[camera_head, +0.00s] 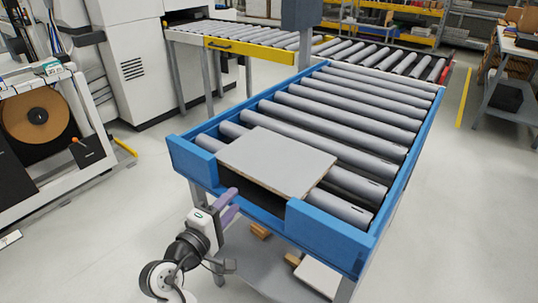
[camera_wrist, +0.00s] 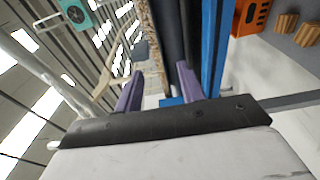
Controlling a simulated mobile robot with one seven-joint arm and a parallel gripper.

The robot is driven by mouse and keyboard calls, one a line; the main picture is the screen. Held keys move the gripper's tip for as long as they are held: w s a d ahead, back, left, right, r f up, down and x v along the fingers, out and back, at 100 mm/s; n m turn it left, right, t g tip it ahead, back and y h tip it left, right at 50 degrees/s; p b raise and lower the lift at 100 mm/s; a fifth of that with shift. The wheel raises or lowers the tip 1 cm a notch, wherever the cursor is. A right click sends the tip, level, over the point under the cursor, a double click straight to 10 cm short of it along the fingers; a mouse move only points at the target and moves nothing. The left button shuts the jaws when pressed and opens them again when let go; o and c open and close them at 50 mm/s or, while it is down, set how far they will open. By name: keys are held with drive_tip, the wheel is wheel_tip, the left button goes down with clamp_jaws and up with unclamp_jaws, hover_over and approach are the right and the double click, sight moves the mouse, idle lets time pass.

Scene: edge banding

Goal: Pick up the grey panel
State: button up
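The grey panel (camera_head: 277,160) is a flat, light grey board with a speckled brown edge. It lies flat at the near end of the blue-framed roller conveyor (camera_head: 400,190), by a gap in the frame's front rail. My gripper (camera_head: 231,202) is just outside this gap, in front of and a little below the panel's near edge. In the wrist view, the two purple fingers of my gripper (camera_wrist: 159,72) stand apart with nothing held. The panel's speckled edge (camera_wrist: 153,40) shows ahead, between the lines of the fingers. Contact with the panel is not visible.
The blue front rail (camera_head: 328,236) stands right of the gap. Wooden blocks (camera_head: 260,231) and a pale board (camera_head: 318,276) are on the shelf below. An orange box (camera_wrist: 252,15) shows in the wrist view.

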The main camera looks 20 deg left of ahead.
sight(252, 179)
drive_tip(key=x, duration=0.3)
drive_tip(key=p+x, duration=0.1)
drive_tip(key=x, duration=0.2)
drive_tip(key=p+x, duration=0.1)
drive_tip(key=x, duration=0.3)
drive_tip(key=shift+d+r, duration=0.2)
drive_tip(key=shift+r, duration=0.2)
drive_tip(key=shift+w+f, duration=0.1)
drive_tip(key=shift+w, duration=0.1)
drive_tip(key=shift+c, duration=0.5)
clamp_jaws()
